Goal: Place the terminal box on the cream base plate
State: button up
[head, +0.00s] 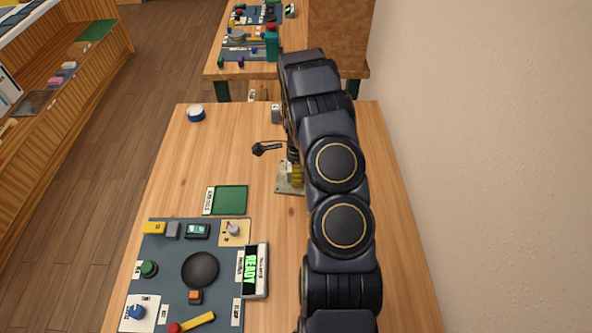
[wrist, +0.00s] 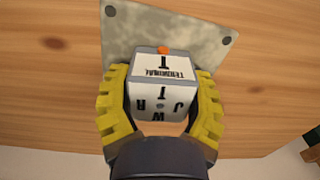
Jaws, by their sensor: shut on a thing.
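The terminal box (wrist: 160,92) is a small grey and white block with black lettering and an orange spot on its far edge. My gripper (wrist: 160,105) has yellow ribbed fingers, shut on the box from both sides. The cream base plate (wrist: 205,40) is a mottled flat plate with dark corner holes, just beyond and partly behind the box. I cannot tell whether the box touches it. In the head view the plate (head: 284,190) lies on the wooden table, and my gripper (head: 295,174) is over its right part. My arm hides the rest there.
A dark handset-like part (head: 266,149) is just left of my gripper. A green tray (head: 229,200) lies left of the plate. A dark mat (head: 175,245) with several parts and a READY display (head: 255,270) are nearer. A blue and white roll (head: 196,114) stands far left.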

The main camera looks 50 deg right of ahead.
jog(key=o, duration=1.2)
jog(key=shift+c, duration=0.2)
